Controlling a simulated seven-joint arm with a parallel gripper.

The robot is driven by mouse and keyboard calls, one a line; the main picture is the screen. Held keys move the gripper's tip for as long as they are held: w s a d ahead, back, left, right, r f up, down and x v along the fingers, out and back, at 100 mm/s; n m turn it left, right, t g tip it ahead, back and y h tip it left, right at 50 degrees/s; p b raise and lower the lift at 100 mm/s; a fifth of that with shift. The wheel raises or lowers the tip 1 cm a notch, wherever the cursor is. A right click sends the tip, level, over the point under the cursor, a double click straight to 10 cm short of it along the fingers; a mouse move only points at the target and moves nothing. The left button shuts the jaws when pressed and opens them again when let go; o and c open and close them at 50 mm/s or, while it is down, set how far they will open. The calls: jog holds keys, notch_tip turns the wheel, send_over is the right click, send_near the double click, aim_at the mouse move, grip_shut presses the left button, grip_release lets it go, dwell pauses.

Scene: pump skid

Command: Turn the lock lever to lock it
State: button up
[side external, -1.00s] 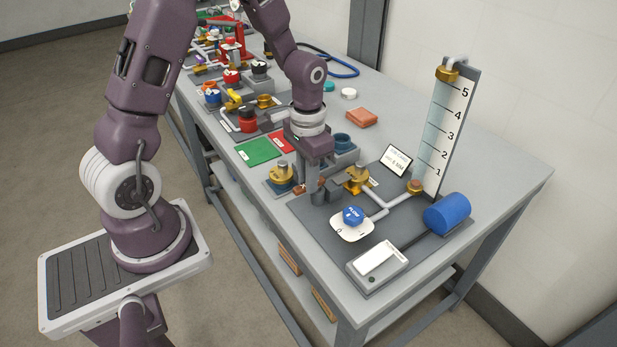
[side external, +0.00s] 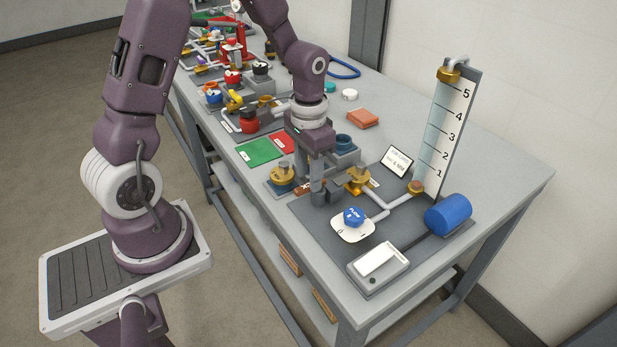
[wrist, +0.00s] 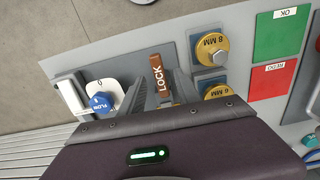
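The lock lever (wrist: 157,74) is a brown bar with LOCK in white letters, in the middle of the wrist view. It points away from my gripper, up the picture. My gripper (wrist: 160,80) has one dark grey finger on each side of the lever. A narrow gap shows on the left side; on the right I cannot tell whether the finger touches it. In the side view my gripper (side external: 322,197) points down at the near edge of the grey plate, and a small brown part of the lever (side external: 303,187) shows to its left.
A blue FLOW knob (side external: 354,217) on a white dial stands close by on the right. Brass fittings (side external: 283,178) and (side external: 358,181) flank my gripper. A level gauge (side external: 446,130) and a blue cylinder (side external: 447,214) stand farther right. Green (side external: 260,151) and red mats lie to the left.

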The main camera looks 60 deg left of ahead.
notch_tip(320, 180, up, 6)
jog(key=shift+f, duration=0.25)
jog(key=s+d+r+t, duration=0.2)
jog(key=s+d+r, duration=0.1)
jog(key=s+r, duration=0.4)
jog(key=s+d+r+t, duration=0.3)
jog(key=s+r, duration=0.4)
jog(key=s, duration=0.3)
jog(key=shift+d+t, duration=0.3)
jog(key=shift+d, duration=0.35)
